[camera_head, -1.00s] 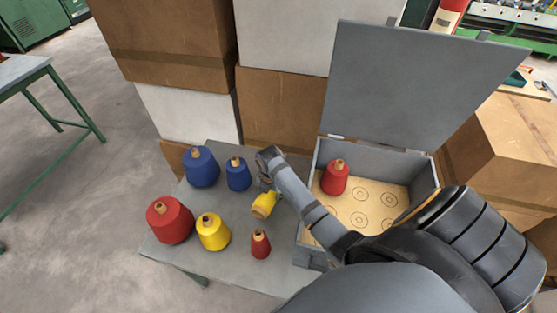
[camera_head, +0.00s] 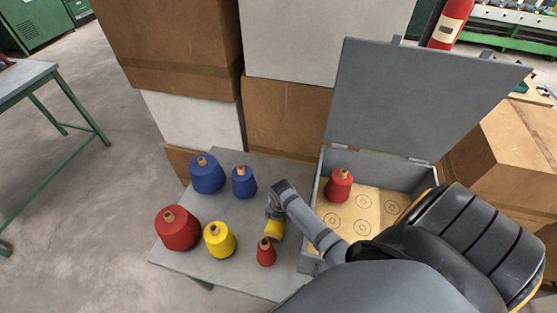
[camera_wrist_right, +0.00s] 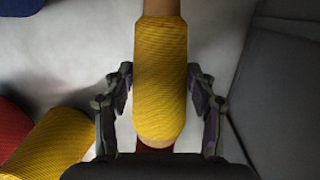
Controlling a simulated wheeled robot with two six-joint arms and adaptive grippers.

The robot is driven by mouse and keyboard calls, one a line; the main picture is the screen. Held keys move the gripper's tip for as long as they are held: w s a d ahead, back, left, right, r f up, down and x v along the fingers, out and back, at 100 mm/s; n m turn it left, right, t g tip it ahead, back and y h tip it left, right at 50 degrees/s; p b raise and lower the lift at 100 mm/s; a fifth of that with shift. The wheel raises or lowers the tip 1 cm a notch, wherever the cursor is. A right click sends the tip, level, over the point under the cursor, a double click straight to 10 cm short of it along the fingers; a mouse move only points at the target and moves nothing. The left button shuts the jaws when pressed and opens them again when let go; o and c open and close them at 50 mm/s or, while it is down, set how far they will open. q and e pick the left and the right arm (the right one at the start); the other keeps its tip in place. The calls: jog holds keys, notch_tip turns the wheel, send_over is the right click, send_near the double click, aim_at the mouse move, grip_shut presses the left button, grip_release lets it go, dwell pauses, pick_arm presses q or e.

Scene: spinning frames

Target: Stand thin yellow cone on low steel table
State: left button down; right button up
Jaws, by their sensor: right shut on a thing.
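The thin yellow cone (camera_head: 274,230) is in my right gripper (camera_head: 273,211), over the right part of the low steel table (camera_head: 215,270). In the right wrist view the cone (camera_wrist_right: 160,80) lies between the two fingers of the right gripper (camera_wrist_right: 160,92), which are shut on it. In the head view the cone is partly hidden by the gripper and is close behind the small red cone (camera_head: 266,252). I cannot tell whether it touches the table. My left gripper is not in view.
On the table stand a large red cone (camera_head: 177,228), a wider yellow cone (camera_head: 219,240) and two blue cones (camera_head: 207,174) (camera_head: 245,183). Right of it is an open grey case (camera_head: 425,95) with a red cone (camera_head: 339,186) inside. Cardboard boxes (camera_head: 285,115) stand behind.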

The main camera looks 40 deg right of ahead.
jog(key=shift+f, duration=0.95)
jog(key=o, duration=1.4)
